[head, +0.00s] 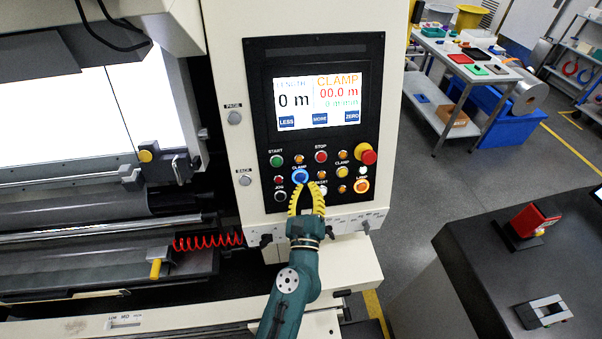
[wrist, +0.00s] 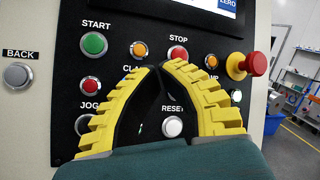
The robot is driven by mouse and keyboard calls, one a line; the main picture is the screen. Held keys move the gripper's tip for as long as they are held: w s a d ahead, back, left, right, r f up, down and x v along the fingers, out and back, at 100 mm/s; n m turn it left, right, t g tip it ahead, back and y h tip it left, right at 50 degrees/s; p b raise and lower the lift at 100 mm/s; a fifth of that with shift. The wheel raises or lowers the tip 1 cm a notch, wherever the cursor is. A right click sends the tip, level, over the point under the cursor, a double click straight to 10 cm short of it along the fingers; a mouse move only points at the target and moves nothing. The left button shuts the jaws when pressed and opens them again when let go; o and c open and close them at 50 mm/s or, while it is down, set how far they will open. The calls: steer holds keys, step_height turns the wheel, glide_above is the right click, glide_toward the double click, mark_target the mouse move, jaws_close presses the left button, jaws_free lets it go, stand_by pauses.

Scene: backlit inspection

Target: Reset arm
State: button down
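My gripper (head: 307,185) has two yellow ribbed fingers that curve together at the tips. It is shut with nothing seen between the tips. In the head view the tips are at the lower edge of the lit blue button (head: 300,176) under a CLAMP label on the control panel (head: 258,150). I cannot tell whether they touch it. In the wrist view the fingertips (wrist: 165,66) cover the blue button, and the white RESET button (wrist: 172,127) shows between the fingers. My arm reaches up from the bottom of the head view.
A lit screen (head: 317,101) sits above the buttons. A red emergency stop (head: 367,157) sticks out at the panel's right. A dark counter (head: 480,290) stands at lower right with a red device (head: 535,220). The grey floor (head: 400,180) between the machine and the counter is clear.

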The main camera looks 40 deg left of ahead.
steer(key=shift+s+d+r, duration=0.15)
steer(key=shift+s+d, duration=0.15)
steer(key=shift+d, duration=0.1)
steer(key=w+d+r+t+h+p, duration=0.1)
steer(key=w+d+r+t+p, duration=0.15)
steer(key=d+r, duration=0.45)
steer(key=w+d+r+t+h+p, duration=0.1)
steer(key=w+d+r+p, duration=0.3)
steer(key=r, duration=0.6)
steer(key=s+d+r+n+t+p, duration=0.1)
steer(key=s+d+r+n, duration=0.1)
steer(key=d+r+n, duration=0.55)
steer(key=s+d+r+n+t+p, duration=0.1)
steer(key=s+d+r+n+p, duration=0.2)
steer(key=r, duration=0.7)
steer(key=s+d+r+n+h, duration=0.4)
steer(key=s+d+n+h, duration=0.1)
steer(key=d, duration=0.3)
steer(key=s+d+r+n+t+h, duration=0.1)
steer(key=s+d+r+n+h, duration=0.4)
steer(key=s+d+n+h, duration=0.1)
steer(key=shift+d+h, duration=0.7)
steer(key=shift+d, duration=0.2)
